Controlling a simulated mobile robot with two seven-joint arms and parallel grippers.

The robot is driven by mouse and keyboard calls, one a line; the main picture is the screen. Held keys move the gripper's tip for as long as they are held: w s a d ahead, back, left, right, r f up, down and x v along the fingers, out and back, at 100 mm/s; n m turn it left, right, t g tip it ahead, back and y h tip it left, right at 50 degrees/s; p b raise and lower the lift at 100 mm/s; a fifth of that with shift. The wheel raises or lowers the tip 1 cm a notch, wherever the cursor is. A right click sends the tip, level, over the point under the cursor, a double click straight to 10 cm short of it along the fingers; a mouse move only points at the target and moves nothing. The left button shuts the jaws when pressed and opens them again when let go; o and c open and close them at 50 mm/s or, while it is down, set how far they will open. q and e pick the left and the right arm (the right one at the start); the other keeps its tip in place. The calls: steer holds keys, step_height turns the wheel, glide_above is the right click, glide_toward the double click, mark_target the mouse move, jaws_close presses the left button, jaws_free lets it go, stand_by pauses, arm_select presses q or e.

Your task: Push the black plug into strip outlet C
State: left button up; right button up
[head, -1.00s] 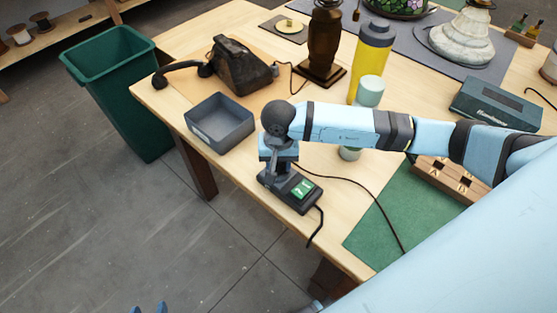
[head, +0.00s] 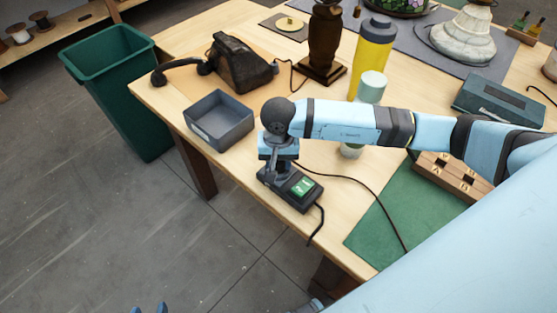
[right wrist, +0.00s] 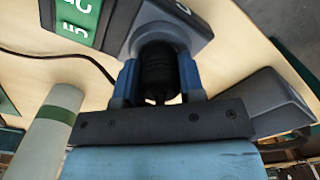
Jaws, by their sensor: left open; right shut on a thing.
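The black plug (right wrist: 158,72) is between the blue fingers of my right gripper (right wrist: 157,88) in the right wrist view. My right gripper (head: 278,166) points down in the head view, shut on the plug at the end of a dark meter-like box (head: 302,202) with a green display. The plug touches or sits in that box; its tip is hidden. The wooden outlet strip (head: 452,176) lies further right, with dark square openings and letters, partly hidden by my arm. I cannot make out outlet C. My left gripper (head: 148,309) shows only its blue fingertips, apart and empty, at the bottom edge.
A grey open tray (head: 219,137) is left of my right gripper. A black cord (head: 367,190) crosses toward the green mat (head: 385,228). The table's front edge is close.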

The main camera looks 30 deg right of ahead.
steer(key=shift+f+b, duration=0.45)
steer(key=shift+b, duration=0.05)
steer(key=o, duration=1)
steer(key=shift+r, duration=0.15)
steer(key=shift+r+p, duration=1.35)
steer(key=shift+r, duration=2.1)
